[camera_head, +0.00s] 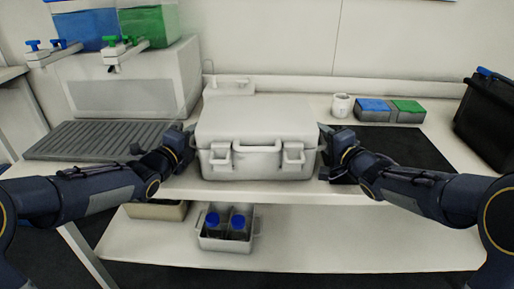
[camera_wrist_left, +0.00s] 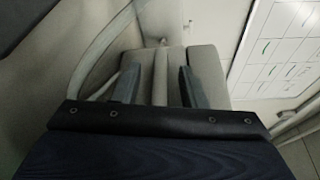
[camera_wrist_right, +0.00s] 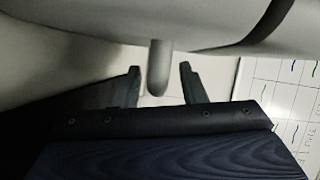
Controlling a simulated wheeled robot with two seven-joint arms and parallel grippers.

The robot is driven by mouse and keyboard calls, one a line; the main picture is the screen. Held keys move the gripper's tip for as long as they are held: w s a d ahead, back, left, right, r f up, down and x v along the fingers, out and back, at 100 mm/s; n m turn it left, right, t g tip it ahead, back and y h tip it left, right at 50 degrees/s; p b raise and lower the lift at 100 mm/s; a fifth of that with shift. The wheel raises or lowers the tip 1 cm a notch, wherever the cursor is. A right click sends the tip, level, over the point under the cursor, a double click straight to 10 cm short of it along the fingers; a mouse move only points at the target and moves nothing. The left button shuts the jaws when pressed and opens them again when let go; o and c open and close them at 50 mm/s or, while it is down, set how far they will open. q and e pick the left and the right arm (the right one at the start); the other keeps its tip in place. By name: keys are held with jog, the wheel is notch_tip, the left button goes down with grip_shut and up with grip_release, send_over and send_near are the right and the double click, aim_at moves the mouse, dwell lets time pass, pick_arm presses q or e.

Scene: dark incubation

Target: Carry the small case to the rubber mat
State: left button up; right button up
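The pale grey case (camera_head: 257,128) stands closed and upright on the white worktop, with a front handle and two latches. The black rubber mat (camera_head: 408,149) lies flat to its right, partly hidden by my right arm. My left gripper (camera_head: 188,143) is at the case's left side. In the left wrist view its fingers (camera_wrist_left: 158,86) are apart, with a pale part between them. My right gripper (camera_head: 326,143) is at the case's right side, over the mat's near left edge. In the right wrist view its fingers (camera_wrist_right: 160,84) are apart around a rounded grey peg (camera_wrist_right: 158,66), with gaps showing.
A white mug (camera_head: 341,105) and blue and green-topped boxes (camera_head: 390,110) stand behind the mat. A black box (camera_head: 489,118) is at the far right. A dispenser (camera_head: 135,85) and ridged tray (camera_head: 100,140) are left. The lower shelf holds a bin (camera_head: 226,243) with blue-capped bottles.

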pick_arm(q)
grip_shut()
pick_arm(e)
grip_shut()
dwell(0.9)
jog(key=shift+r, duration=0.1)
